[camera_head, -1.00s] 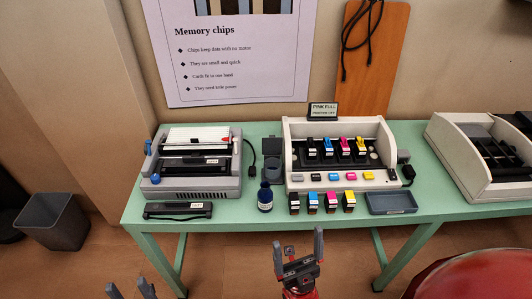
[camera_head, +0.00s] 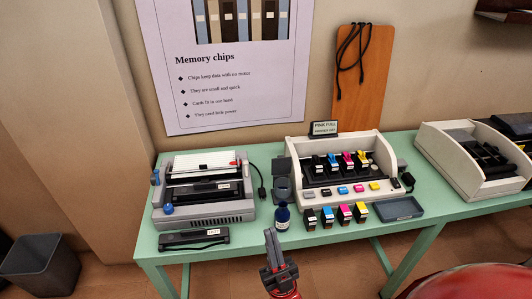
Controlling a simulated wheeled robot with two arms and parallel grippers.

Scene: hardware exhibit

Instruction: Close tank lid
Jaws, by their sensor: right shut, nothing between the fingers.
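A small dark grey tank (camera_head: 284,192) stands at the left side of the white printer (camera_head: 346,193) on the green table. A dark flap that looks like its lid (camera_head: 282,166) stands raised at the back of the tank; its exact angle is hard to tell. My right gripper (camera_head: 271,233) is shut and empty. It points up in front of the table, below the dark blue bottle in the picture, apart from the tank. My left gripper is out of view.
A dark blue bottle (camera_head: 282,216) stands just in front of the tank. Several ink cartridges (camera_head: 327,217) and a grey tray (camera_head: 399,208) line the table's front. A grey typewriter-like printer (camera_head: 203,190) is at left, with a black cable beside the tank.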

